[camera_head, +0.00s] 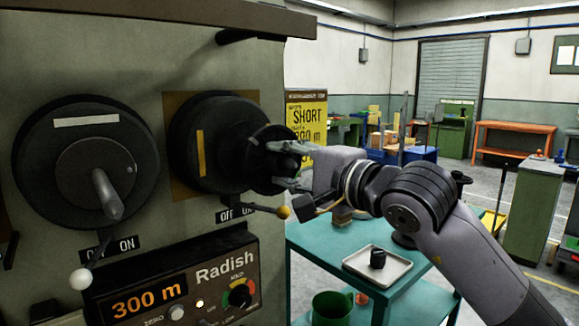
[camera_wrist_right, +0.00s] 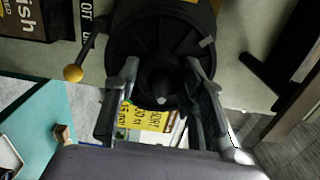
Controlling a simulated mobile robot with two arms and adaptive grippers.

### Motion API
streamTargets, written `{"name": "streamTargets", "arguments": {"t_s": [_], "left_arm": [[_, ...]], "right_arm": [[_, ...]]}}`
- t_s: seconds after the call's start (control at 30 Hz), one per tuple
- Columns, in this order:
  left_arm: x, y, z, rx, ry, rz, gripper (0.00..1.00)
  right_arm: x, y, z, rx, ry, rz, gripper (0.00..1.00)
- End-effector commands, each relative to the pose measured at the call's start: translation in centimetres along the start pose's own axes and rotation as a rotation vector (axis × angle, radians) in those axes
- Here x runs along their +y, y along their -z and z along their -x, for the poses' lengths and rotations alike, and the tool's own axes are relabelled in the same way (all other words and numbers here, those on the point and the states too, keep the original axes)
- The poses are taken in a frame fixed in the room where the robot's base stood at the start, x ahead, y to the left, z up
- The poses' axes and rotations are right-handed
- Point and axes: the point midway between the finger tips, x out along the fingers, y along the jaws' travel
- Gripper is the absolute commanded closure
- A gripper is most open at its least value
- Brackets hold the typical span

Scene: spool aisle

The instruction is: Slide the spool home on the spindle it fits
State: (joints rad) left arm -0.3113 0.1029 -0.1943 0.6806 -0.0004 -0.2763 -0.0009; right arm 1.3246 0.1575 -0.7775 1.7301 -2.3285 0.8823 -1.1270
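The black spool (camera_head: 262,160) sits on the right-hand spindle station, in front of a large black disc (camera_head: 199,140) with a yellow strip. In the right wrist view its dark ribbed end face (camera_wrist_right: 160,45) shows a pointed centre (camera_wrist_right: 162,82). My right gripper (camera_head: 277,166) is at that end. Its fingers (camera_wrist_right: 162,68) stand apart on either side of the centre, with a gap to it; whether they touch the face I cannot tell. The left spindle (camera_head: 106,195) is bare, on a disc (camera_head: 75,150) with a white strip. How deep the spool sits is hidden. My left gripper is not in view.
Below the stations are levers with a yellow ball (camera_head: 283,212) and a white ball (camera_head: 80,279), and a panel reading 300 m (camera_head: 150,303). A teal table (camera_head: 330,245) holds a white tray (camera_head: 355,265) with a small black part (camera_head: 377,258). A yellow sign (camera_head: 307,115) stands behind.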

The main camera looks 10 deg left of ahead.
Motion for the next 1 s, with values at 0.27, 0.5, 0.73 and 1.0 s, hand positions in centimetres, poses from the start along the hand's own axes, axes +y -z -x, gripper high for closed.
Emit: {"name": "streamTargets", "arguments": {"t_s": [0.27, 0.5, 0.73, 1.0], "left_arm": [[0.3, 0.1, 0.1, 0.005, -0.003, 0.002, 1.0], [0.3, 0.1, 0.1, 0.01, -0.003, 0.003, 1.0], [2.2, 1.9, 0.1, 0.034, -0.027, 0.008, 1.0], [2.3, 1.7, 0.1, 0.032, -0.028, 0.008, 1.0]], "right_arm": [[0.8, -0.1, -0.2, -0.001, -0.015, -0.003, 0.44], [0.4, 0.0, -0.1, 0.0, -0.009, 0.0, 0.4], [0.4, 0.0, 0.4, 0.001, -0.007, 0.001, 0.4], [0.3, 0.1, 4.3, 0.002, -0.006, 0.002, 0.4]]}}
